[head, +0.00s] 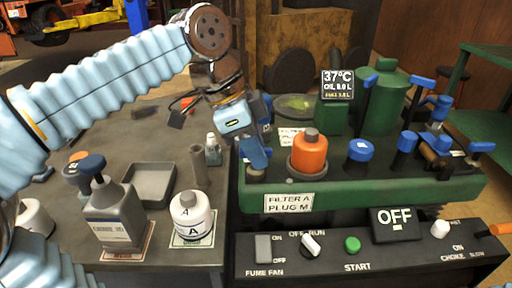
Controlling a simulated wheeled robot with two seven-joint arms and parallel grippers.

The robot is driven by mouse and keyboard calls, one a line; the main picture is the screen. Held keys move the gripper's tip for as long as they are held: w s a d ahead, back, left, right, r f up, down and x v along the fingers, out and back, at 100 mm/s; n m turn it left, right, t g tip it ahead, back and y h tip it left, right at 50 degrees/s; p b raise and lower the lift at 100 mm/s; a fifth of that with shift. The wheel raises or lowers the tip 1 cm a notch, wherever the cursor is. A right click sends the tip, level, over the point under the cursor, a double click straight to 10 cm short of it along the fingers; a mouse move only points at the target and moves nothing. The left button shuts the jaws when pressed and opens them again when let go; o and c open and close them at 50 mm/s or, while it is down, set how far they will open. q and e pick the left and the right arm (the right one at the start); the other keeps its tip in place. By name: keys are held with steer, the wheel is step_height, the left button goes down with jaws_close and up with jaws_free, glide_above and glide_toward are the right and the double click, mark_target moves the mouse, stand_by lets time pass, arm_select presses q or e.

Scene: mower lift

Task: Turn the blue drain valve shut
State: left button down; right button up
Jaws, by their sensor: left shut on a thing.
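My left gripper (250,135) reaches over the left end of the green machine deck. Its fingers point down and are shut on a blue part at the deck's left corner, which appears to be the blue drain valve (256,155). The fingers and wrist hide much of it, so its exact turn angle cannot be told. Other blue parts stand further right: a round blue cap (360,150), a blue knob (406,142) and a blue lever (482,147). My right gripper is not in view.
An orange canister (309,152) stands in a dark ring close right of the gripper. A display (338,84) reads 37°C. A control panel (365,252) with an OFF sign is in front. A pump bottle (113,215), white bottle (191,216) and grey tray (149,198) stand left.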

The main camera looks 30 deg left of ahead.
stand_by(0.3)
arm_select(q)
steer(key=c, duration=1.1)
jaws_free()
steer(key=shift+c, duration=0.2)
steer(key=v, duration=1.3)
steer(key=shift+r, duration=0.4)
steer(key=shift+s+a, duration=0.1)
